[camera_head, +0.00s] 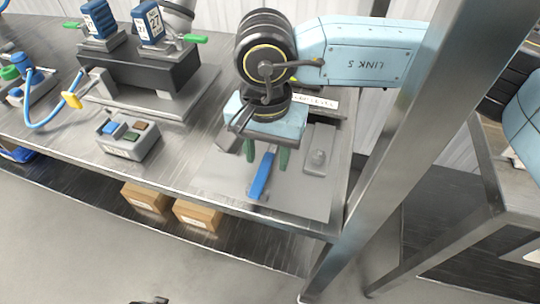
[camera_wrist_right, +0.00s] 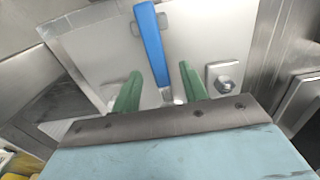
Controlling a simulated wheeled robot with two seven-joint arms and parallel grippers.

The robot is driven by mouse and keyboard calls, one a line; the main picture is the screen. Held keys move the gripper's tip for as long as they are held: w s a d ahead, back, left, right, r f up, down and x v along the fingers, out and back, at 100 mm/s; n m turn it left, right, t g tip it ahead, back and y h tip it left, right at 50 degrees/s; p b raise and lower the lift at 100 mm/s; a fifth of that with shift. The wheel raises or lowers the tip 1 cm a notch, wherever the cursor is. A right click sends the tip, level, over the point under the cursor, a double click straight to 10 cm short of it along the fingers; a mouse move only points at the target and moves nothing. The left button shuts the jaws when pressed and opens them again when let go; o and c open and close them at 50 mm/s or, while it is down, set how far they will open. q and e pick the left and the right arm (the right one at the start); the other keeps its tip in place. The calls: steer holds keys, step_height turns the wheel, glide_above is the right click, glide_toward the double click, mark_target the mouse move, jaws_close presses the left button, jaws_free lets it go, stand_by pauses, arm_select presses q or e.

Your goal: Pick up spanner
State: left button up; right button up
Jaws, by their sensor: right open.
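The spanner (camera_head: 262,176) has a blue handle and lies on a pale mat (camera_head: 310,200) near the right end of the workbench. Its handle points towards the bench's front edge. In the right wrist view the blue handle (camera_wrist_right: 151,45) runs down between the green fingers, and its lower end shows metal. My right gripper (camera_head: 267,158) is over the spanner with its green fingers apart, one on each side of it. In the wrist view the gripper (camera_wrist_right: 160,80) is open and holds nothing. The spanner's head is partly hidden by the gripper. My left gripper is not in view.
A grey plate with a round knob (camera_head: 318,157) lies just right of the gripper. A metal post (camera_head: 400,150) rises close on the right. Cardboard boxes (camera_head: 198,216) sit on the lower shelf.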

steer(key=shift+f, duration=0.4)
steer(key=shift+c, duration=0.2)
jaws_close()
